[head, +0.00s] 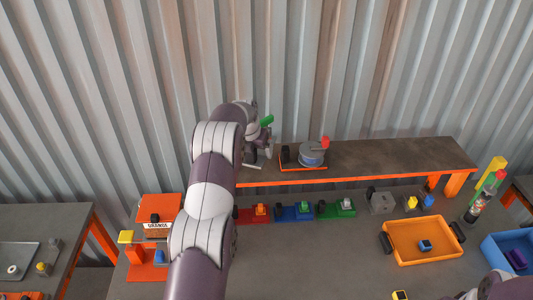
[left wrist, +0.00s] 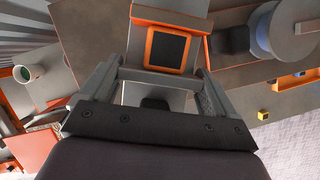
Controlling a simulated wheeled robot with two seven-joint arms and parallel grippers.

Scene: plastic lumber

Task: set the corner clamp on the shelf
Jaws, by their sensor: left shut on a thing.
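My left gripper (head: 260,153) is at the left end of the raised shelf (head: 400,156), over or beside its top. In the left wrist view the gripper (left wrist: 157,82) is shut on a grey piece between its fingers. An orange-framed block with a dark square face (left wrist: 170,48) shows just past the fingertips and seems to belong to the held piece. I take this for the corner clamp; the arm hides most of it in the head view. I cannot tell whether it touches the shelf. My right gripper is not in view.
On the shelf a grey-blue round item (head: 311,155) stands on an orange-edged base, close right of the gripper. The shelf's right part is clear. Below are red, blue and green blocks in a row, an orange tray (head: 425,260) and a blue bin (head: 493,250).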

